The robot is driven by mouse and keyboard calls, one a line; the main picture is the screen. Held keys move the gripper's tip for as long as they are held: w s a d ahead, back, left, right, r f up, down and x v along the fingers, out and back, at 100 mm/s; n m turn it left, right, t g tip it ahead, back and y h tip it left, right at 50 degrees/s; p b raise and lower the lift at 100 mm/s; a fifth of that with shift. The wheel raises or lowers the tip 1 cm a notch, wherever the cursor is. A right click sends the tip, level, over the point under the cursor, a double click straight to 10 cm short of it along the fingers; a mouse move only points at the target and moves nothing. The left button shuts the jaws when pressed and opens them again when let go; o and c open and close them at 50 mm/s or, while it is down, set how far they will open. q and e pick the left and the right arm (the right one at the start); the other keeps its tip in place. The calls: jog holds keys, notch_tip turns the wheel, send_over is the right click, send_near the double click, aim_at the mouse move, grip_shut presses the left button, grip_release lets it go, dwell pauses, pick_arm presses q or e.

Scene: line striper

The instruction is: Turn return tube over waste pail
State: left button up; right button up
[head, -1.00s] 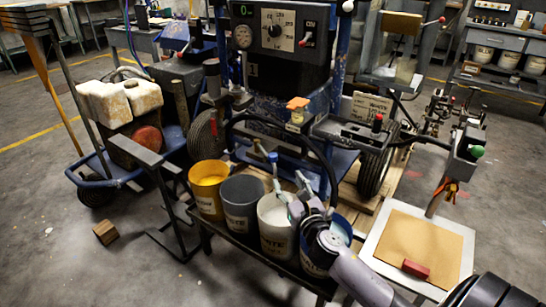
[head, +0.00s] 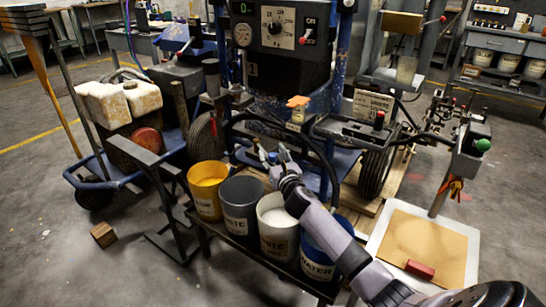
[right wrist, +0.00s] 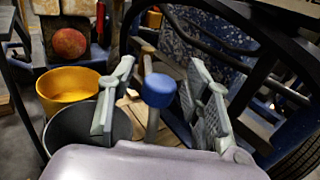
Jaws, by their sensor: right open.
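A blue-capped knob (right wrist: 160,88) on a short grey stem, seemingly on the return tube, stands between the fingers of my right gripper (head: 275,155) in the right wrist view. The fingers are spread on either side of it with gaps. In the head view the gripper partly hides the knob, above the pails. The pails stand in a row: yellow (head: 207,192), dark grey (head: 240,208), white (head: 277,232) and blue (head: 322,250). My left gripper is out of view.
The blue striper machine (head: 283,60) with its control panel rises behind the pails. A black hose (head: 325,160) arches close beside my right gripper. A tray with a brown sheet (head: 425,245) and a red block (head: 420,269) lies at the right. A wooden block (head: 103,235) is on the floor.

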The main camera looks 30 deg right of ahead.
jog(key=shift+c, duration=0.4)
grip_shut()
dwell(0.5)
